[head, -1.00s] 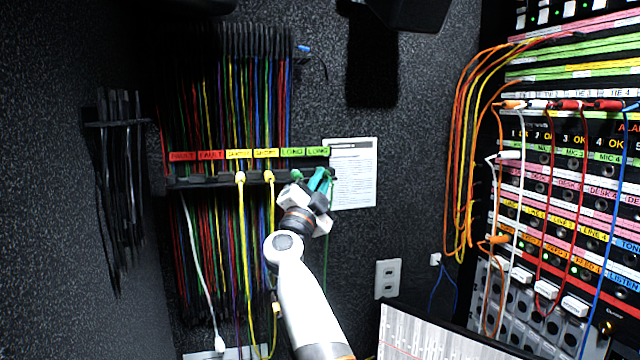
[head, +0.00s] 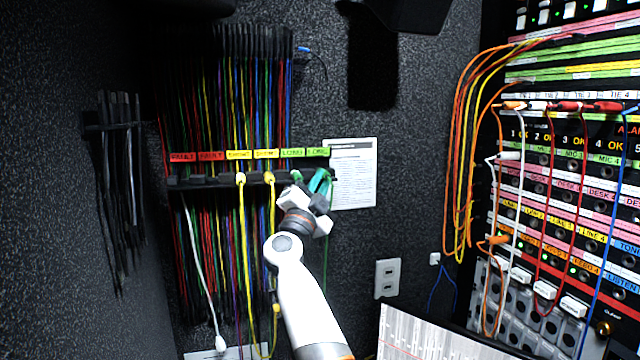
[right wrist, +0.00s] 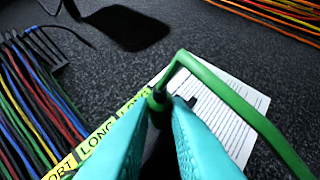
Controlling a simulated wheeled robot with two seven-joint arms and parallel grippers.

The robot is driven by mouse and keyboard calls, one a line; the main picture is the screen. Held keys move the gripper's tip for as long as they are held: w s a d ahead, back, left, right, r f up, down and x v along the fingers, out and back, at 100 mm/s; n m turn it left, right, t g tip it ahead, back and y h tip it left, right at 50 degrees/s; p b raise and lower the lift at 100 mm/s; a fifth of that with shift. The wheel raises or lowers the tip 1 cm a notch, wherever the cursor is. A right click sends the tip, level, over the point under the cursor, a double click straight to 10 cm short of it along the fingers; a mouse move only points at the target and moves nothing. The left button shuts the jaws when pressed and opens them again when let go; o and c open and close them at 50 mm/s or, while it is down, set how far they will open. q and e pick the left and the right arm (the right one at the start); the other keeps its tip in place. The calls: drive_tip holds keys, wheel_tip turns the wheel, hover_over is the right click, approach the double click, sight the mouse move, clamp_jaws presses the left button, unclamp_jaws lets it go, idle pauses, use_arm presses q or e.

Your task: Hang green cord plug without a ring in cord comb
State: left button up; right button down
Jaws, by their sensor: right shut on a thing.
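The cord comb (head: 205,181) is a dark slotted bar on the back wall, with red FAULT, yellow SHORT and green LONG labels above it. My right gripper (head: 321,181) is at the comb's right end, below the last LONG label (head: 318,152). In the right wrist view its teal fingers (right wrist: 162,110) are shut on a green cord plug (right wrist: 157,99). The green cord (right wrist: 235,103) bends over and runs down to the right. I see no ring on the visible part. Whether the plug sits in a slot is hidden by the fingers. Another green plug (head: 296,176) hangs just left.
Two yellow plugs (head: 240,178) hang in the comb under the SHORT labels. A bundle of cords (head: 240,100) hangs above and behind the comb. A white paper sheet (head: 352,175) is on the wall to the right. The patch panel (head: 570,190) stands far right.

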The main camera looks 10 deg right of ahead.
drive_tip(key=shift+f, duration=0.1)
idle(0.3)
drive_tip(key=shift+c, duration=1)
unclamp_jaws()
drive_tip(key=shift+s+p, duration=0.3)
drive_tip(key=shift+p, duration=0.1)
drive_tip(key=shift+s+p, duration=0.35)
drive_tip(key=shift+s, duration=0.15)
drive_tip(key=shift+s+p, duration=0.45)
drive_tip(key=shift+s, duration=0.25)
